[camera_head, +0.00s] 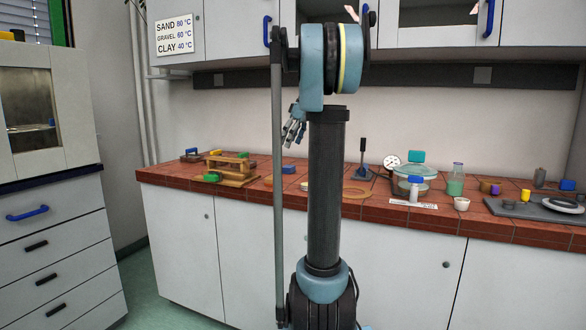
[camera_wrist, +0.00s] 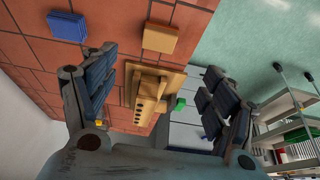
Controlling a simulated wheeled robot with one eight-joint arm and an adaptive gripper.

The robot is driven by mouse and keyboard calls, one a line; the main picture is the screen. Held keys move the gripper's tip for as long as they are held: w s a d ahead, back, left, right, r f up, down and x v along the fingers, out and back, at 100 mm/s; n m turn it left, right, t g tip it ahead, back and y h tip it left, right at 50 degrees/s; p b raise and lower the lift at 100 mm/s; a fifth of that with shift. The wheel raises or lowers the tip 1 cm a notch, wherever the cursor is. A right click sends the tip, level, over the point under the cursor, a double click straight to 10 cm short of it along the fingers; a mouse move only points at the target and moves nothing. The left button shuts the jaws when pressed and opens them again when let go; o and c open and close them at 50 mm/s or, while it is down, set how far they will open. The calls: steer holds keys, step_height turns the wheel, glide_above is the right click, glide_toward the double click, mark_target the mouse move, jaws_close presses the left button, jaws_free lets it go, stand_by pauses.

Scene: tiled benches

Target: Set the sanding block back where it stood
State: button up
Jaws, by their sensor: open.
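A tan block (camera_wrist: 160,38), which looks most like the sanding block, lies on the red tiled bench near its front edge in the wrist view. In the head view it shows only as a small tan patch (camera_head: 268,181) beside my arm. A blue block (camera_wrist: 68,26) lies farther back on the tiles; it also shows in the head view (camera_head: 288,169). I cannot tell for sure which is the sanding block. My gripper (camera_head: 293,130) hangs above the bench, open and empty. In the wrist view its fingers (camera_wrist: 165,88) are spread wide, with the tan block beyond them.
A wooden rack with holes (camera_wrist: 145,92) stands below the spread fingers, with a green piece (camera_wrist: 181,104) beside it. Bare tiles surround the two blocks.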

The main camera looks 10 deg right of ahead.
steer(key=s+a+f+m+h, duration=0.1)
steer(key=s+a+f+m, duration=0.2)
steer(key=s+f, duration=1.3)
steer(key=s+a+f+m+h, duration=0.2)
steer(key=s+f+m, duration=0.5)
steer(key=s+f, duration=1)
steer(key=s+a, duration=0.1)
steer(key=s, duration=0.5)
steer(key=shift+s+m+h, duration=0.3)
steer(key=shift+s, duration=0.05)
steer(key=shift+f, duration=0.1)
